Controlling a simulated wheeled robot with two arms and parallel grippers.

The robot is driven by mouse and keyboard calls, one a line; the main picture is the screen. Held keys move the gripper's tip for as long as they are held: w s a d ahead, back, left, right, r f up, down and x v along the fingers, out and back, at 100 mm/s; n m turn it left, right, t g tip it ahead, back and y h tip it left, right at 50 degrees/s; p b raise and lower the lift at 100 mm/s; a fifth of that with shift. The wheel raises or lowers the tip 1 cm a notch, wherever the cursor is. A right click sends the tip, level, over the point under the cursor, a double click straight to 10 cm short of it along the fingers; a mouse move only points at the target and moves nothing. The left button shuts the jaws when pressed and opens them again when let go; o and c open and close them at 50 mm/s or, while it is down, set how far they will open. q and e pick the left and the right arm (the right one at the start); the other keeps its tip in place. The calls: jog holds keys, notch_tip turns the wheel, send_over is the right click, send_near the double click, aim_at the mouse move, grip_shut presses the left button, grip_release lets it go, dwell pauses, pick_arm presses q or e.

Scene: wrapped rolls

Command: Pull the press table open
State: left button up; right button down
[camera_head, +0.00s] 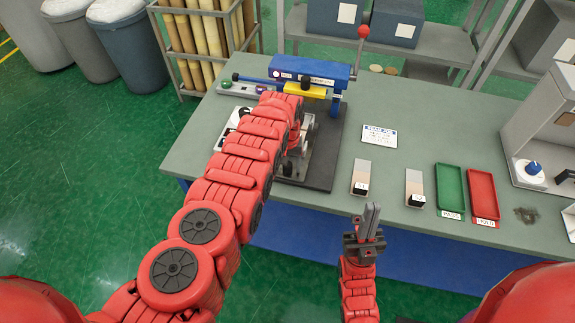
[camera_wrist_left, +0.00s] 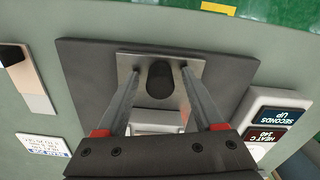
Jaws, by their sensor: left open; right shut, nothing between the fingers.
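The press stands on a dark grey base (camera_head: 328,155) on the bench, with a blue top (camera_head: 312,68), a yellow part below it and a red-knobbed lever (camera_head: 364,32). My left arm covers much of it in the head view. In the left wrist view, a metal plate (camera_wrist_left: 143,64) carries a black round knob (camera_wrist_left: 160,82). My left gripper (camera_wrist_left: 158,72) is open, with one finger on each side of the knob and visible gaps to it. Contact cannot be made out. My right gripper (camera_head: 371,212) is shut and empty, near the bench's front edge.
Two sample strips (camera_head: 361,178), a green tray (camera_head: 450,188), a red tray (camera_head: 483,194) and a label card (camera_head: 379,136) lie right of the press. A grey machine (camera_head: 545,125) stands far right. A rack of rolls (camera_head: 205,40) stands behind left.

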pick_arm(q)
jog(key=shift+w+r+b, duration=0.15)
jog(key=shift+r+b, duration=0.15)
jog(key=shift+r, duration=0.6)
notch_tip(320, 180, up, 6)
jog(key=b, duration=0.2)
jog(key=shift+r+b, duration=0.2)
jog(key=shift+b, duration=0.2)
notch_tip(320, 180, up, 9)
jog(key=p, duration=0.6)
jog(key=shift+p, duration=0.3)
jog(key=shift+r, duration=0.1)
